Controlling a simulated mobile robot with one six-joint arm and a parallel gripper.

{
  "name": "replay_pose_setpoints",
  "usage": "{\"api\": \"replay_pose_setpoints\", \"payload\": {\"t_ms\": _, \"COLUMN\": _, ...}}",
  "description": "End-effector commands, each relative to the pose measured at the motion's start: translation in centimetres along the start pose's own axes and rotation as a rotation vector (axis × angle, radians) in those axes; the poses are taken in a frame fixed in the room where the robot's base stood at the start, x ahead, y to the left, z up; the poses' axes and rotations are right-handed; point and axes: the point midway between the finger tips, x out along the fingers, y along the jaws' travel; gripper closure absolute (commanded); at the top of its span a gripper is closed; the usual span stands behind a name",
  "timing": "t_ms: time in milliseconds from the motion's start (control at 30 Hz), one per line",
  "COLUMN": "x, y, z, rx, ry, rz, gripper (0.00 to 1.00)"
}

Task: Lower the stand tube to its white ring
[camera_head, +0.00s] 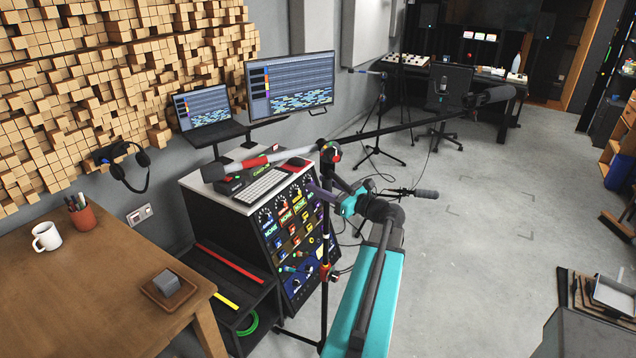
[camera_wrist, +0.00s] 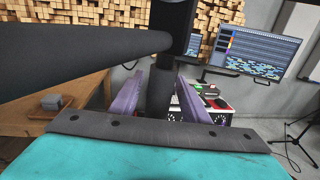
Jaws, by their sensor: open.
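The black microphone stand (camera_head: 325,235) stands upright in front of the rack, with a boom across its top. Its vertical tube also shows in the wrist view (camera_wrist: 160,88), between my purple fingers. My gripper (camera_head: 326,192) is open around the tube, just below the boom joint (camera_head: 329,153). In the wrist view my gripper (camera_wrist: 158,97) has one finger on each side of the tube; I cannot tell whether either touches it. A clamp with a red part (camera_head: 327,272) sits lower on the stand.
The boom (camera_head: 400,127) reaches right to a dark microphone (camera_head: 489,97); its other end lies above the rack (camera_head: 290,235). In the wrist view a thick dark bar (camera_wrist: 70,70) crosses the left side. A wooden table (camera_head: 90,285) stands left.

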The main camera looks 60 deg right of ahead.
Motion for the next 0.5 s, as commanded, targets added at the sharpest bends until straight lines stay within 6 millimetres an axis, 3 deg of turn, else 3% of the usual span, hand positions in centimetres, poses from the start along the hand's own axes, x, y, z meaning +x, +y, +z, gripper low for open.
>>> {"api": "replay_pose_setpoints", "payload": {"t_ms": 200, "x": 1.26, "y": 0.00, "z": 0.03, "rx": -0.001, "ry": 0.000, "rz": 0.001, "gripper": 0.58}}
{"api": "replay_pose_setpoints", "payload": {"t_ms": 500, "x": 1.31, "y": -0.01, "z": -0.03, "rx": -0.001, "ry": 0.000, "rz": -0.001, "gripper": 0.58}}
